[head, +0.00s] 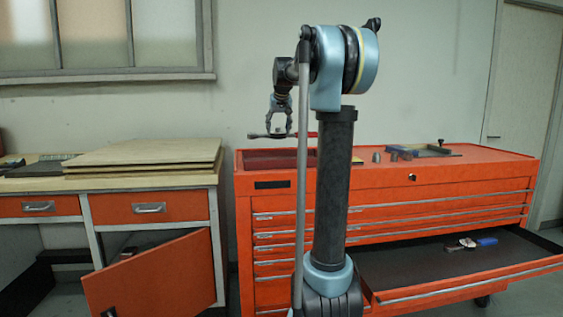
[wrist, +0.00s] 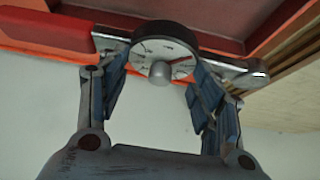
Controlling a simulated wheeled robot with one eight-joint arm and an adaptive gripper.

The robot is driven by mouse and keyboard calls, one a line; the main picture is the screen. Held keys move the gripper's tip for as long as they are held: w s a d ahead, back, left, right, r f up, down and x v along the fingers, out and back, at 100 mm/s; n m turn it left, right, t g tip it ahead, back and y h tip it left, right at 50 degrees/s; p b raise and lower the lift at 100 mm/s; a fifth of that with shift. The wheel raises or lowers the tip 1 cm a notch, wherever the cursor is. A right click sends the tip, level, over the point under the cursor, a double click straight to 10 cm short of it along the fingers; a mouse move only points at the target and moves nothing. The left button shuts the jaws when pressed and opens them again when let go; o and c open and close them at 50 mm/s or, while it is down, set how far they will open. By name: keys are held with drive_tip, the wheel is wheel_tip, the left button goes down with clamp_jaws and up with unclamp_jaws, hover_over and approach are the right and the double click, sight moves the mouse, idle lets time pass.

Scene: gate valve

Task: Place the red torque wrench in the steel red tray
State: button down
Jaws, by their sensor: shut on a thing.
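My gripper (head: 279,130) is shut on the red torque wrench (head: 306,135), at its round dial. In the wrist view the wrench (wrist: 45,30) lies crosswise between the fingers, red handle to the left, white dial in the middle, steel head to the right. The steel red tray (head: 268,159) is a dark red recess at the left end of the orange tool chest's top; my arm column hides part of it. In the head view, the gripper points down and holds the wrench roughly level, above the tray and apart from it. The tray's red surface also shows behind the wrench in the wrist view (wrist: 225,18).
The orange tool chest (head: 440,176) has small metal parts (head: 395,154) and a dark tray (head: 428,151) on top. Its open drawer (head: 430,265) sticks out at the right. A workbench with stacked boards (head: 145,152) stands left, its orange door (head: 150,280) open.

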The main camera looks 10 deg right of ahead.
sight(279, 133)
wheel_tip(279, 133, down, 4)
drive_tip(key=shift+w+f, duration=0.1)
drive_tip(key=shift+f, duration=2.75)
drive_tip(key=shift+c, duration=2.4)
unclamp_jaws()
drive_tip(key=v, duration=1.2)
drive_tip(key=s+f+g, duration=0.2)
drive_tip(key=s+f, duration=1.6)
drive_tip(key=s, duration=0.3)
drive_tip(key=s+f+g, duration=0.2)
drive_tip(key=s+f, duration=1.7)
drive_tip(key=s, duration=0.2)
drive_tip(key=shift+d+f, duration=0.15)
drive_tip(key=shift+f, duration=0.05)
drive_tip(key=shift+s, duration=0.15)
